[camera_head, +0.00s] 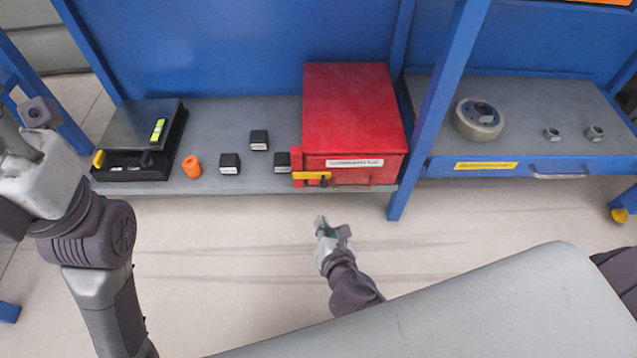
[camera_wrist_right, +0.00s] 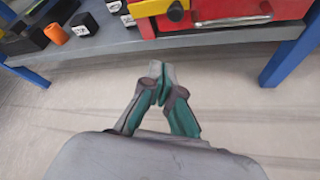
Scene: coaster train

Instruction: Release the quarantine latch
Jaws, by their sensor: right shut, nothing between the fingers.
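A red box (camera_head: 352,108) stands on the grey shelf, with a white label on its front. A yellow latch (camera_head: 312,176) sits at the box's lower left front corner. My right gripper (camera_head: 333,229) is in front of and below the shelf edge, apart from the latch. Its fingertips (camera_wrist_right: 162,70) meet, with nothing between them. My left arm comes in at the left; its gripper (camera_head: 38,112) is only partly in view and its fingers are not clear.
On the grey shelf (camera_head: 240,183) left of the box are several small black blocks (camera_head: 230,163), an orange cylinder (camera_head: 192,166) and a black case (camera_head: 140,140). A blue post (camera_head: 435,110) stands right of the box. The floor before the shelf is clear.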

